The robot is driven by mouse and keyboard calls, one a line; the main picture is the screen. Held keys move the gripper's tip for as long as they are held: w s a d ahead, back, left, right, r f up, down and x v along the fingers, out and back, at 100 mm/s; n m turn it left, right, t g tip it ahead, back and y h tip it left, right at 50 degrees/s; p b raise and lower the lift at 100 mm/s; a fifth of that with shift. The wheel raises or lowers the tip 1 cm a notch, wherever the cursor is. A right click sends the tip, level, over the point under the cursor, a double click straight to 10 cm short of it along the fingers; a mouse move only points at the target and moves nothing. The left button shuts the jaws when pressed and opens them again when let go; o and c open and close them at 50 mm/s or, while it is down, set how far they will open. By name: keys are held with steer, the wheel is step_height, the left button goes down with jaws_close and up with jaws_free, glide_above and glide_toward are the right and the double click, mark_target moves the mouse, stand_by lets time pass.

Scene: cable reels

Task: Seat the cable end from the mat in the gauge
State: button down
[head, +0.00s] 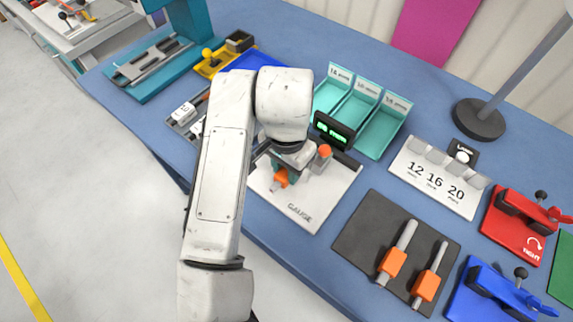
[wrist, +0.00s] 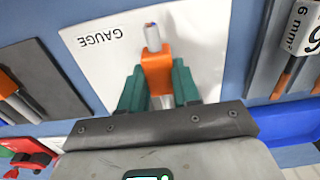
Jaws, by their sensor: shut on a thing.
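My gripper (head: 284,172) is over the white gauge plate (head: 308,212), largely covered by my arm in the head view. In the wrist view its teal fingers (wrist: 158,88) are shut on the orange sleeve of a cable end (wrist: 156,66). The cable's grey tip points away from the gripper, over the white plate (wrist: 202,40). A bit of the orange sleeve shows below the gripper in the head view (head: 281,181). The gauge's dark display (head: 333,129) shows green lights. Whether the cable end touches the gauge, I cannot tell.
The dark mat (head: 371,228) holds two other orange-sleeved cable ends (head: 392,263). Teal trays (head: 378,133) stand behind the gauge. Red (head: 522,214) and blue (head: 497,294) clamps are at the right. A lamp base (head: 479,119) stands behind.

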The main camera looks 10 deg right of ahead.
steer(key=shift+f+b, duration=0.3)
steer(key=shift+f, duration=0.4)
steer(key=c, duration=0.7)
jaws_free()
steer(key=shift+c, duration=0.2)
steer(key=shift+r, duration=0.1)
step_height(320, 180, up, 11)
steer(key=shift+f, duration=0.2)
